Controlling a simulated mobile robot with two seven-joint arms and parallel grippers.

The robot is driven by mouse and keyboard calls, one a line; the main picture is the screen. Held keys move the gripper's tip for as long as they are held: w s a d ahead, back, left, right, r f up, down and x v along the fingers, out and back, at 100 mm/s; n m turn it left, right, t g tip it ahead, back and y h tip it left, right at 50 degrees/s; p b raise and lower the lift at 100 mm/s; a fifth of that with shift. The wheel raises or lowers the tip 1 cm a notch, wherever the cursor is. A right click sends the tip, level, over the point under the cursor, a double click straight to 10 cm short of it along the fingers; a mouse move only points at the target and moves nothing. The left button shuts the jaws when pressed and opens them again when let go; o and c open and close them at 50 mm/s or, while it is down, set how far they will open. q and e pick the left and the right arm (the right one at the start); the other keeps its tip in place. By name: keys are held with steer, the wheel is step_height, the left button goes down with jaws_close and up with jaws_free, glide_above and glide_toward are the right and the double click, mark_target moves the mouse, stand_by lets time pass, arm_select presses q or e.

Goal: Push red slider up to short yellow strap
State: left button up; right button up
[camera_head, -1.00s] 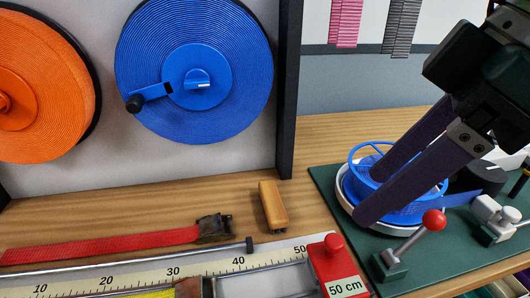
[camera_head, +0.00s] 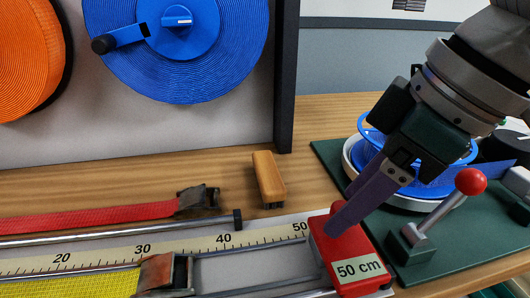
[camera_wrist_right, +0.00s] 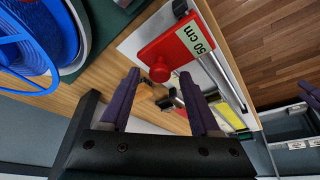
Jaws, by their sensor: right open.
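The red slider (camera_head: 350,262) is a block labelled "50 cm" at the 50 end of the ruler. In the right wrist view the red slider (camera_wrist_right: 178,45) shows its round knob between my fingertips, apart from what I can tell about contact. The short yellow strap (camera_head: 80,284) lies along the ruler at the lower left, ending at a metal clamp (camera_head: 165,274). A bare stretch of track separates clamp and slider. My right gripper (camera_head: 343,208) is open over the slider, and its purple finger hides the knob in the head view.
A red strap with a buckle (camera_head: 198,197) lies behind the ruler (camera_head: 250,236). A green board (camera_head: 455,240) at the right carries a blue spool (camera_head: 372,150) and a red-knobbed lever (camera_head: 470,181). Large reels hang at the back.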

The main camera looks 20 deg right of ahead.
steer(key=shift+w+f, duration=0.1)
steer(key=shift+c, duration=0.3)
jaws_close()
stand_by(1.1)
